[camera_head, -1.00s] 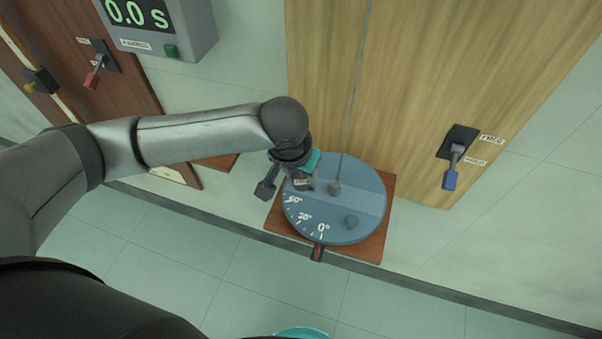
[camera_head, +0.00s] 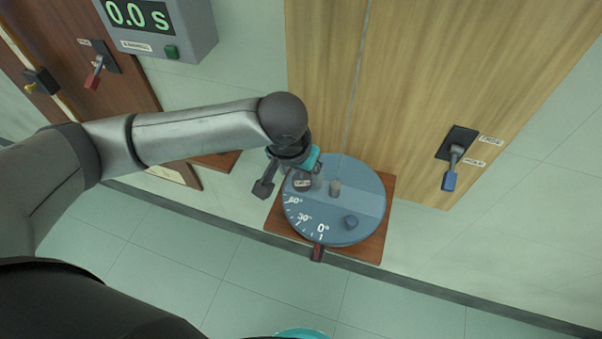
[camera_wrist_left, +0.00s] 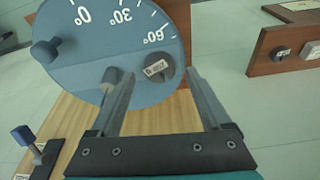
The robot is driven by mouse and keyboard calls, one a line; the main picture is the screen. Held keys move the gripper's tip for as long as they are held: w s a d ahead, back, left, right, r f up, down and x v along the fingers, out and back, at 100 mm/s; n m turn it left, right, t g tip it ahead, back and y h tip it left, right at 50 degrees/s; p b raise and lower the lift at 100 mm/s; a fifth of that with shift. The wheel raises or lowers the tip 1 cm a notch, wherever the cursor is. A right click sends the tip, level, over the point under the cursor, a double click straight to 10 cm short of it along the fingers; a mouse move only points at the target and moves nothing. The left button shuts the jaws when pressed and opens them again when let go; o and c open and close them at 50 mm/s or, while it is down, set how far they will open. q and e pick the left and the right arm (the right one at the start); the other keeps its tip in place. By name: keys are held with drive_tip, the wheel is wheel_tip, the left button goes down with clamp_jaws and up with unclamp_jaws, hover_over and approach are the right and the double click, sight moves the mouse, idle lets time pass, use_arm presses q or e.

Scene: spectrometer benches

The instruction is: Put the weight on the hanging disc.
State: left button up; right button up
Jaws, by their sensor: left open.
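The weight (camera_head: 302,184), a small dark grey cylinder with a pale label, rests on the blue hanging disc (camera_head: 360,205) near its 60° mark. In the left wrist view the weight (camera_wrist_left: 157,67) sits between my fingertips, with a gap on each side. My left gripper (camera_head: 292,184) is open at the disc's left edge, its fingers either side of the weight. The disc also fills the top of the left wrist view (camera_wrist_left: 90,45). My right gripper is not in view.
A red-tipped pointer (camera_head: 318,253) stands at the disc's front edge by 0°. The brown base board (camera_head: 280,218) lies under the disc. A blue-handled switch (camera_head: 450,178) is on the right; a timer (camera_head: 160,25) reading 0.0 s is upper left.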

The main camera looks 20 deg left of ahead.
use_arm(q)
drive_tip(key=p+v, duration=0.1)
drive_tip(key=v, duration=0.9)
drive_tip(key=shift+r+p, duration=0.3)
drive_tip(key=shift+p, duration=0.1)
drive_tip(key=shift+s+a, duration=0.15)
drive_tip(key=shift+a, duration=0.05)
